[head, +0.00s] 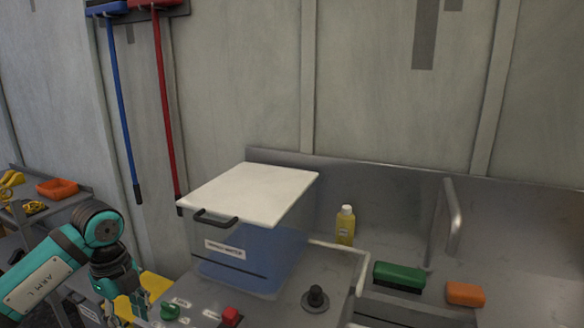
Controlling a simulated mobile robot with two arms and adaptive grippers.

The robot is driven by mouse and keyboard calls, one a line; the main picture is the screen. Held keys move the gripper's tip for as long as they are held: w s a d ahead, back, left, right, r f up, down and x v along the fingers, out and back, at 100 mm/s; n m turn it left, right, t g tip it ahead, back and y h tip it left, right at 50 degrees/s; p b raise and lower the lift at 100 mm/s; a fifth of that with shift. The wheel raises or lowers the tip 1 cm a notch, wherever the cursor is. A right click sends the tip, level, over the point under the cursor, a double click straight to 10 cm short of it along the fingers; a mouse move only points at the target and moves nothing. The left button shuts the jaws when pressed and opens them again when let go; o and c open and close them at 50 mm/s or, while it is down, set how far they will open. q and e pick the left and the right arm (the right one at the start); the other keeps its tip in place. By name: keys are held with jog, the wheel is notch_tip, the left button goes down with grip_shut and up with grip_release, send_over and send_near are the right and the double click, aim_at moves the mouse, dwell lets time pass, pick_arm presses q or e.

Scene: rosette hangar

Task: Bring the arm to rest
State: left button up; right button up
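My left arm, teal and grey, comes in at the lower left. My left gripper (136,303) hangs down at its end, left of the counter's front corner. Its fingers are small and dark, and I cannot tell whether they are apart or closed. I see nothing clearly held in it. My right arm and gripper are not in view.
A clear bin (222,268) with a white lid (250,190) stands on the grey counter. Near it are a green knob (170,312), red button (230,316), black knob (315,297), yellow bottle (346,228), green brush (400,274) and orange sponge (465,294). A shelf with an orange tray (57,188) stands left.

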pick_arm(q)
jog(key=s+d+m+t+h, duration=0.15)
jog(key=d+m+h, duration=0.6)
jog(key=d, duration=1.55)
jog(key=d+r+n+t+h, duration=0.6)
jog(key=r+n+t+h, duration=0.25)
jog(key=r+h, duration=0.3)
jog(key=w+a+f+n+t+y, duration=0.2)
jog(key=a+n+t+y, duration=0.6)
jog(key=n+t+y, duration=0.15)
jog(key=s+a+f+n+g+y, duration=0.35)
jog(key=a+f+n+y, duration=0.65)
jog(key=f, duration=0.4)
jog(key=s+f+g, duration=0.6)
jog(key=s+f, duration=0.2)
jog(key=s, duration=0.4)
jog(key=s+f+g, duration=0.7)
jog(key=s+f, duration=0.1)
jog(key=s, duration=0.3)
notch_tip(320, 180, down, 26)
jog(key=s, duration=0.1)
jog(key=s+a+f+g, duration=0.2)
jog(key=s+a+f, duration=0.1)
jog(key=s+f, duration=1.3)
jog(key=shift+s+f, duration=0.2)
jog(key=shift+s, duration=0.25)
